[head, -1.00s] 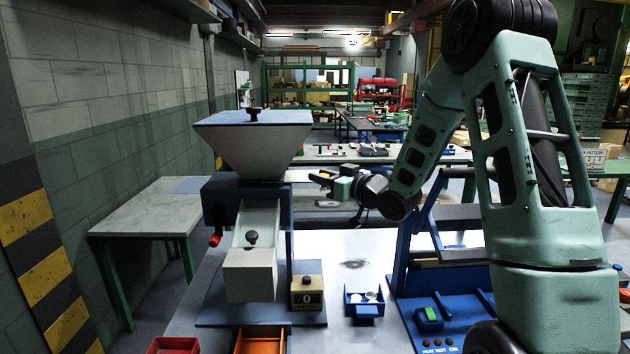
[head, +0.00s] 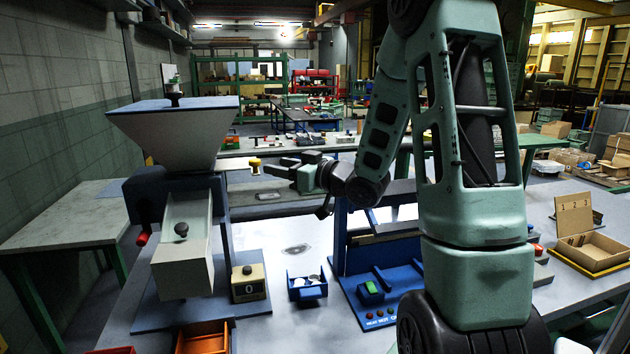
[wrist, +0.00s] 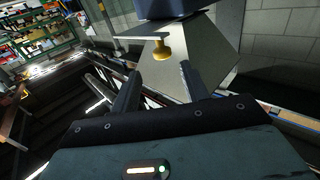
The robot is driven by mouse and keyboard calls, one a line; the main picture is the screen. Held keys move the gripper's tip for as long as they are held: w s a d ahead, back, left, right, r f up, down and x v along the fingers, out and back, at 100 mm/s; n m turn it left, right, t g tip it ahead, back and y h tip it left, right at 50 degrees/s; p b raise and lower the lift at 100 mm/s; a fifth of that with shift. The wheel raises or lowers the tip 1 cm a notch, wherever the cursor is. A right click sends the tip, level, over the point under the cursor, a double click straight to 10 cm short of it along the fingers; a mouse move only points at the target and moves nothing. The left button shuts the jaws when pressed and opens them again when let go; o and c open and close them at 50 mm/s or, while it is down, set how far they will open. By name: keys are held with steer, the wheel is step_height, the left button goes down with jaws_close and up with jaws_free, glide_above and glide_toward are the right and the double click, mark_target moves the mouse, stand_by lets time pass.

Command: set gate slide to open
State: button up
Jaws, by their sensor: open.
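The hopper (head: 172,138) is a pale funnel with a blue-grey lid, standing at the left of the bench. A thin plate with a yellow knob (head: 255,162) sticks out to the right below the hopper; this looks like the gate slide. In the wrist view the knob (wrist: 161,48) hangs from the plate (wrist: 140,38), next to the hopper's sloping wall (wrist: 205,48). My gripper (head: 272,166) is open and empty, just right of the knob. In the wrist view its two fingers (wrist: 160,76) point toward the knob, which lies beyond and between their tips.
Below the hopper are a chute (head: 186,225) with a dark knob and a red-tipped crank (head: 143,238). A counter box (head: 249,283), a blue bin (head: 306,288) and a blue press (head: 375,270) stand on the bench. An orange tray (head: 203,338) lies in front.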

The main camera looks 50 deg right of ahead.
steer(key=s+d+b, duration=0.1)
steer(key=s+b, duration=0.1)
steer(key=s, duration=0.7)
steer(key=shift+s+d, duration=0.2)
steer(key=shift+d, duration=0.2)
steer(key=shift+w, duration=0.1)
steer(key=w+a+f+m+g+h, duration=0.25)
steer(key=w+f+g+h, duration=0.2)
steer(key=f, duration=0.25)
steer(key=s+a+f+g, duration=0.3)
steer(key=a+f+g, duration=0.3)
steer(key=a, duration=0.1)
steer(key=s+a+n+g+y, duration=0.1)
steer(key=s+a+n+g, duration=0.2)
steer(key=s+a, duration=0.7)
steer(key=s+a+n+g, duration=0.4)
steer(key=s+a, duration=0.6)
steer(key=a, duration=0.7)
steer(key=shift+s+a+f+n+y, duration=0.15)
steer(key=shift+s+f+n+y, duration=0.2)
steer(key=shift+n, duration=0.2)
